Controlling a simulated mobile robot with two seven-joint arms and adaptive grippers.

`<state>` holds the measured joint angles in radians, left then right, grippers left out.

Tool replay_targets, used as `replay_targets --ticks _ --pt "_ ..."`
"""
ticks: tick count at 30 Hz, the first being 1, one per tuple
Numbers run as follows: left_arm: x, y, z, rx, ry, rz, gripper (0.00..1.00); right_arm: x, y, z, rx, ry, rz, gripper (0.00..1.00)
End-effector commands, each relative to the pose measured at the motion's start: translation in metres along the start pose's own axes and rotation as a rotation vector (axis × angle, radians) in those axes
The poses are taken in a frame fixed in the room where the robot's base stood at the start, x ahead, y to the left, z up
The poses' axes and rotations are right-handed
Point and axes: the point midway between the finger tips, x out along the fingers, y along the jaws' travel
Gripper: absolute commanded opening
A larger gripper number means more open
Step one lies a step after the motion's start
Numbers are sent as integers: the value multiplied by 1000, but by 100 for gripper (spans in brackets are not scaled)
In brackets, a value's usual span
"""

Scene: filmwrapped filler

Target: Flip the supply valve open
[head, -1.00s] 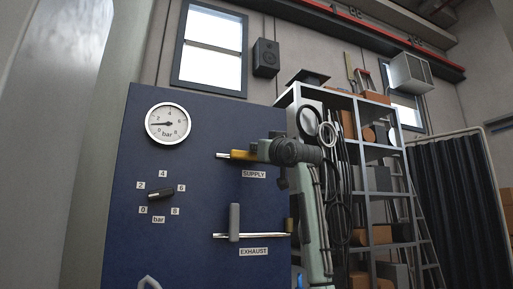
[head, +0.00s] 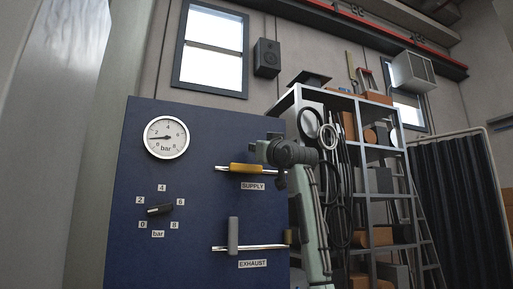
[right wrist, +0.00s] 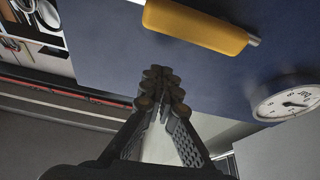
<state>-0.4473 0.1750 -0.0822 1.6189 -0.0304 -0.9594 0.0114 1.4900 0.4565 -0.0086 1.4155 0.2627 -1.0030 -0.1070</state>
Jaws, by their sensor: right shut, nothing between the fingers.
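The supply valve's yellow handle (head: 245,168) lies level along its metal pipe, above the SUPPLY label (head: 252,186) on the blue panel. It also shows large at the top of the right wrist view (right wrist: 196,24). My right gripper (head: 257,151) is just above the right part of the handle in the head view. In the right wrist view its fingers (right wrist: 160,92) are shut and empty, with a visible gap between them and the handle. My left gripper is not in view.
The exhaust valve's grey handle (head: 233,235) stands upright across its pipe below. A pressure gauge (head: 166,137) and a black knob (head: 160,209) are on the panel's left. A metal shelf (head: 375,150) with hanging cables stands behind my right arm.

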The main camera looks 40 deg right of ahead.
Motion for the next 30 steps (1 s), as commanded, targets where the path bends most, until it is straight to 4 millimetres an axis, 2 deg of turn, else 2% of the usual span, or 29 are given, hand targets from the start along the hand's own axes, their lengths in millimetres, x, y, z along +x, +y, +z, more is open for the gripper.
replay_targets --ticks 2,11,15,21,25,30 --pt "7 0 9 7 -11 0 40 4 0 -5 0 0 0 0" --pt "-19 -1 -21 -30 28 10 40 -26 -1 -1 -1 2 0 0" --pt "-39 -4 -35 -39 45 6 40 -53 -2 0 -2 3 0 0" --pt "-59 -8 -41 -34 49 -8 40 -85 -2 -1 -2 3 1 0" --pt "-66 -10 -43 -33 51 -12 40 -95 -3 -2 0 1 0 0" --pt "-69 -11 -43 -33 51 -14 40 -98 -3 -2 1 -1 0 0"
